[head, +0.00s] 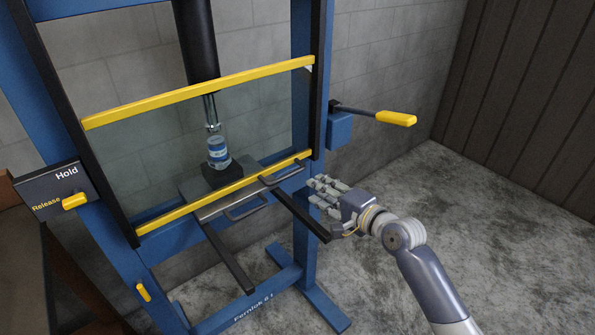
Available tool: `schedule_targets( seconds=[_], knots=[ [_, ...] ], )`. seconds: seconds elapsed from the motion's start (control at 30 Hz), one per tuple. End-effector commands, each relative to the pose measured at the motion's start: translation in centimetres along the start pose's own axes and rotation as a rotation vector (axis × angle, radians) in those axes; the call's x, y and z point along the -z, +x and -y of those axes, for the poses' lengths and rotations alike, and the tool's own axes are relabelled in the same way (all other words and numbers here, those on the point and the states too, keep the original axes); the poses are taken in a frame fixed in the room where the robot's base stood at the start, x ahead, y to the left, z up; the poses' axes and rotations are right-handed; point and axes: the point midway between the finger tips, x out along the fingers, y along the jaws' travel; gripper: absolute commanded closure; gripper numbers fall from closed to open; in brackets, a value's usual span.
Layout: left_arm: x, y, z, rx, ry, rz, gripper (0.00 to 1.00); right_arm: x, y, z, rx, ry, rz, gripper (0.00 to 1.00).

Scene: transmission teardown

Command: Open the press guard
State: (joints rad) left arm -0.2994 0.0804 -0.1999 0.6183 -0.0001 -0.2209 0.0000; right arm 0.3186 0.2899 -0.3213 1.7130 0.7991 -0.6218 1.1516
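The press guard is a clear panel (130,150) in the blue press frame (307,90), with a yellow top bar (200,93) and a yellow bottom bar (222,192). It is down, with the bottom bar in front of the press bed. My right gripper (328,208) is to the right of the bottom bar's right end, a little lower in the picture and apart from it. Its fingers are spread and point left, with nothing between them. My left gripper is not in view.
Behind the guard, a small blue-and-white part (218,152) stands on a dark block under the ram (196,40). A yellow-handled lever (396,118) juts out right. A Hold/Release panel (50,190) is at left. Dark rails (303,214) stick out in front. Floor at right is clear.

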Motion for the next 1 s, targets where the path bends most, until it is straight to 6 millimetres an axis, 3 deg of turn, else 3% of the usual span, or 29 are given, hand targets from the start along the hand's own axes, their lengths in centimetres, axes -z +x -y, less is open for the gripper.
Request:
schedule_targets(
  seconds=[0.1,0.23,0.7,1.0],
  knots=[
    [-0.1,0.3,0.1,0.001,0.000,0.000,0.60,-0.5,0.0,1.2,0.021,0.017,0.018,0.69],
    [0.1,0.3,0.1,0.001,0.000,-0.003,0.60,-0.5,1.0,1.5,0.024,0.020,0.019,0.69],
    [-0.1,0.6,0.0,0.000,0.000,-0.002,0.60,-0.6,8.0,1.6,0.023,0.018,0.018,0.69],
    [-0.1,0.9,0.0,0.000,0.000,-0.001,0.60,-0.7,10.4,1.6,0.022,0.017,0.017,0.69]
  ],
)
